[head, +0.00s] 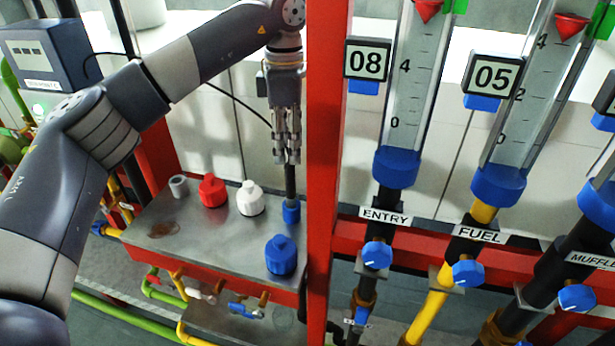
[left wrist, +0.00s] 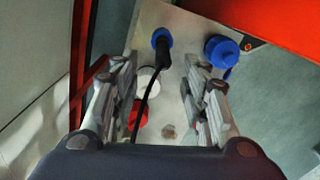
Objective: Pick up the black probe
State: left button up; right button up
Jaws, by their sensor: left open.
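The black probe (head: 290,184) stands upright in a blue socket (head: 291,212) on the metal shelf, near the red post. A thin black cable runs from it. My left gripper (head: 287,158) points down over the probe's upper part, which the fingers partly hide in the head view. In the left wrist view the probe (left wrist: 163,56) shows ahead of the spread fingers of my left gripper (left wrist: 162,92), its cable passing between them. The fingers are open and hold nothing that I can see; whether one touches the probe I cannot tell. My right gripper is not in view.
On the shelf (head: 215,247) are a red cap (head: 212,190), a white cap (head: 250,199), a blue cap (head: 281,256) and a grey ring (head: 179,186). A red post (head: 325,130) stands close right of my gripper. Flow tubes (head: 410,90) fill the right side.

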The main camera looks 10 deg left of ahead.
aim_at(287, 164)
pick_arm(q)
jog(key=f, duration=0.3)
jog(key=f+p, duration=0.1)
jog(key=shift+s+a+f, duration=0.1)
jog(key=shift+s+f, duration=0.15)
jog(key=shift+s, duration=0.15)
jog(key=shift+w+f, duration=0.1)
jog(key=shift+f, duration=0.2)
jog(key=f+p, duration=0.1)
jog(key=f, duration=0.1)
jog(key=f+p, duration=0.1)
jog(key=f, duration=0.1)
jog(key=shift+w+d+f+p, duration=0.1)
jog(key=shift+d+f+p, duration=0.1)
jog(key=shift+p, duration=0.15)
jog(key=shift+f, duration=0.4)
jog(key=c, duration=0.9)
grip_shut()
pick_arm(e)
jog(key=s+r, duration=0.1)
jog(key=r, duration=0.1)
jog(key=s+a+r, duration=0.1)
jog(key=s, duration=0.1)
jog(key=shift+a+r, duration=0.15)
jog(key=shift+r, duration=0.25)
